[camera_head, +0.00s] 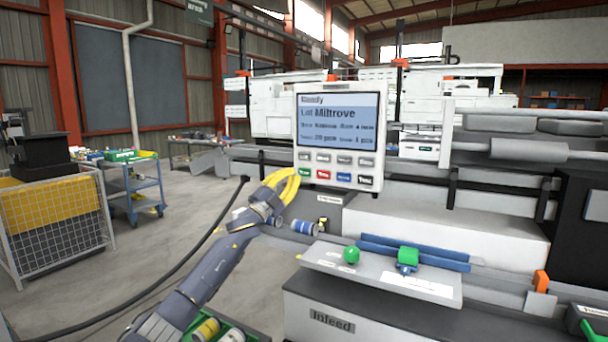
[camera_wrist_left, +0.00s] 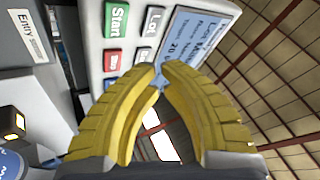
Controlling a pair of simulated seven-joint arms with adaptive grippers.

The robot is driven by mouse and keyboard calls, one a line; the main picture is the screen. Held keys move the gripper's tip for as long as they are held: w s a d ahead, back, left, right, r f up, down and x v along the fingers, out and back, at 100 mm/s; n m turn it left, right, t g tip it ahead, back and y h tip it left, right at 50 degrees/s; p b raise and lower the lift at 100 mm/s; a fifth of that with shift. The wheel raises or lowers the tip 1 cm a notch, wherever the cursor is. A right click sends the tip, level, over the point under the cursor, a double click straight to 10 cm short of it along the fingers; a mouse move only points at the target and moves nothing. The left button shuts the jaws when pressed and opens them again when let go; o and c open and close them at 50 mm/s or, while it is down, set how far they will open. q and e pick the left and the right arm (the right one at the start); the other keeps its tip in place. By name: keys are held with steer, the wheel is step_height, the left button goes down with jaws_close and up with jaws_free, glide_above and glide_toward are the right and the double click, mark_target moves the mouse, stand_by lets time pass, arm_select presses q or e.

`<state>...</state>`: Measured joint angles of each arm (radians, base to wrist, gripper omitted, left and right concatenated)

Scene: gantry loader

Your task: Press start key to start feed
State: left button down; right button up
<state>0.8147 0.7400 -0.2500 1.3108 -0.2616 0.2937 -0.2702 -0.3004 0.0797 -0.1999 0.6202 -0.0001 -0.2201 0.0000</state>
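The control panel (camera_head: 338,135) stands upright, its lit screen reading "Ready" and "Lot Miltrove". Below the screen is a row of grey keys, then a row with green, red, blue and black keys. The green start key (camera_head: 305,172) is at the left end of that lower row; in the left wrist view the key (camera_wrist_left: 117,19) is labelled "Start". My left gripper (camera_head: 297,174) has yellow fingers with tips together, at the panel's lower left beside the green key. In the left wrist view the tips (camera_wrist_left: 159,68) appear off the green key; contact with the panel cannot be told. My right gripper is out of view.
Below the panel, a grey infeed tray (camera_head: 328,265) bears a green ball (camera_head: 351,254) and a green block (camera_head: 408,256). A blue-and-white cylinder (camera_head: 304,227) is beside the left wrist. A wire cage cart (camera_head: 62,252) and a blue trolley (camera_head: 133,192) stand at left.

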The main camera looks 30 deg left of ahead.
mark_target(304, 172)
arm_select(q)
steer(key=shift+w+a, duration=0.1)
steer(key=shift+w, duration=3)
steer(key=shift+w, duration=0.15)
steer(key=shift+w, duration=0.3)
